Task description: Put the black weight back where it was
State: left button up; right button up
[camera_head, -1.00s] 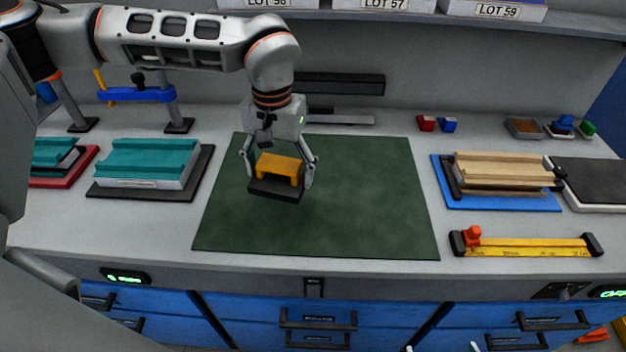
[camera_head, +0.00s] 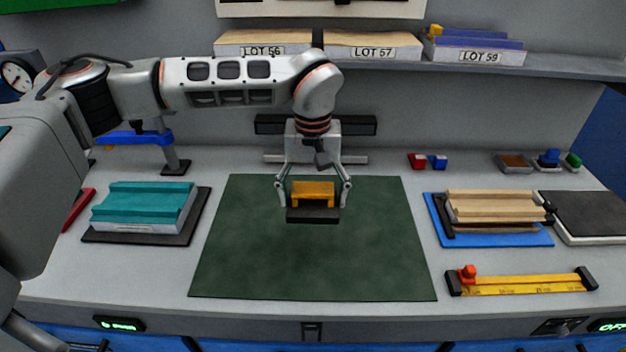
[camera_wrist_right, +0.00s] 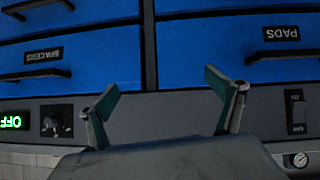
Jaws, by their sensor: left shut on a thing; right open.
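The black weight (camera_head: 313,215) is a dark flat block with a yellow bridge-shaped handle (camera_head: 312,190) on top. My left gripper (camera_head: 313,196) is shut on its handle, with one finger at each side. The weight hangs over the back middle part of the green mat (camera_head: 310,260); how high it is above the mat is hard to tell. My right gripper (camera_wrist_right: 165,105) shows only in the right wrist view. It is open and empty, in front of blue drawers, with its fingers wide apart.
A teal-topped panel (camera_head: 140,203) lies on a dark pad at left. A wooden panel stack (camera_head: 490,205) lies on a blue board at right, beside a black-topped slab (camera_head: 590,212). A yellow ruler (camera_head: 525,285) lies in front. A shelf with LOT boxes (camera_head: 372,48) runs behind.

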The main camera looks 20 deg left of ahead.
aim_at(313, 244)
pick_arm(q)
notch_tip(313, 244, down, 12)
jog(key=shift+d+f+p, duration=0.1)
jog(key=shift+p, duration=0.6)
jog(key=o, duration=2.1)
jog(key=shift+f, duration=0.15)
